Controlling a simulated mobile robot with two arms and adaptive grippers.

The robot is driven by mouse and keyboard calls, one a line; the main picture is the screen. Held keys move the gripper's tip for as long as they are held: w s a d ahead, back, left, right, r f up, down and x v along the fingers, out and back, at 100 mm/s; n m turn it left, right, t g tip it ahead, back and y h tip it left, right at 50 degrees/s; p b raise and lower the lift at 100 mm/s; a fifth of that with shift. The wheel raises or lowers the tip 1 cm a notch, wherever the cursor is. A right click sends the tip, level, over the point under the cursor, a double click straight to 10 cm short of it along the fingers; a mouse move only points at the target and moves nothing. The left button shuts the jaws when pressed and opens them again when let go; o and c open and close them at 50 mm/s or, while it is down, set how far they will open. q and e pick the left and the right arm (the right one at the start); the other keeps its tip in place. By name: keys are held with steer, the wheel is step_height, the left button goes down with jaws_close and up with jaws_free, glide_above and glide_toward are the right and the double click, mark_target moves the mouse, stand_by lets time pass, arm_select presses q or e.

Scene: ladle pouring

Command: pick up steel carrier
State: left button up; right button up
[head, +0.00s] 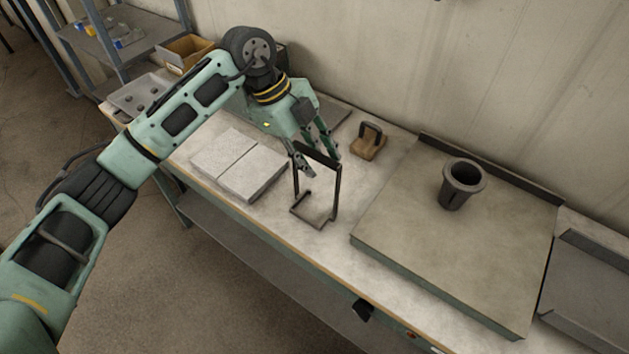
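The steel carrier (336,188) is a dark, thin upright frame with a top bar, two side legs and a small low base. It stands on the workbench just left of the large raised plate. My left gripper (321,164) reaches down to its top bar from behind. The two fingers are apart, one on the near side of the bar and one on the far side. I cannot tell whether either finger touches the bar. My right gripper is not in view.
On the workbench (345,240), pale slabs (240,163) lie left of the carrier. A wooden block with a dark handle (369,143) stands behind it. The raised plate (440,255) holds a dark flanged cup (462,185). A grey tray (590,290) is at far right.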

arm_select(q)
jaws_close()
stand_by(0.3)
